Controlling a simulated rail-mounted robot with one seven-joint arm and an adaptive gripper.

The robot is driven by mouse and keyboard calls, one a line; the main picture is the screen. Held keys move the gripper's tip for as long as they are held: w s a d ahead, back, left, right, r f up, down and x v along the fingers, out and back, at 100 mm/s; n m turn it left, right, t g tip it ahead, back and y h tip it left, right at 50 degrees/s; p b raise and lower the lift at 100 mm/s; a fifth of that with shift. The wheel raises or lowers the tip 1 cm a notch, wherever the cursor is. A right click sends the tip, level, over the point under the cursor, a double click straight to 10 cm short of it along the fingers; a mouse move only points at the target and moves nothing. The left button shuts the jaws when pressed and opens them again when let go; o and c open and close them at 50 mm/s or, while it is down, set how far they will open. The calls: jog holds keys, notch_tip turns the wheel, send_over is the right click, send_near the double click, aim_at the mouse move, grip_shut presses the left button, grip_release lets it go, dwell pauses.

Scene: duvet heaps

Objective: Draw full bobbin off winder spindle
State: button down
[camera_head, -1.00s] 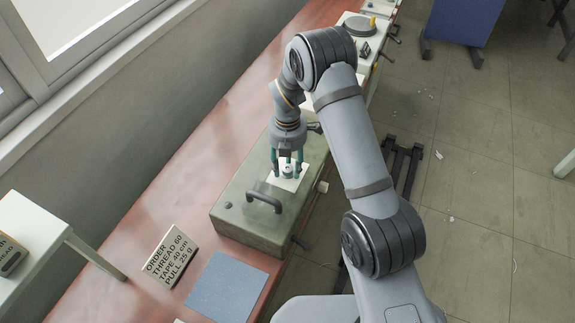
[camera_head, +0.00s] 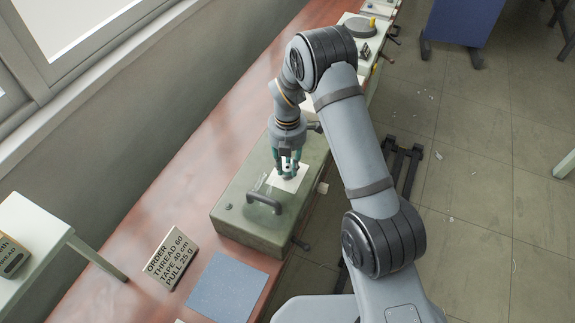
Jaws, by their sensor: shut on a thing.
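My gripper (camera_head: 287,172) points down over the green winder box (camera_head: 240,212) on the red-brown bench. Its teal fingers are closed in on a small bobbin (camera_head: 287,170), which is mostly hidden between them. The bobbin is over a white square plate (camera_head: 296,183) on top of the box. The spindle is hidden, and I cannot tell whether the bobbin still sits on it. A dark curved handle (camera_head: 264,198) stands on the box just in front of my gripper.
A small white table (camera_head: 35,225) stands at left. More machines (camera_head: 362,30) line the bench's far end. A wall and window run along the left.

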jog(key=shift+r+p, duration=1.2)
jog(key=shift+r, duration=0.65)
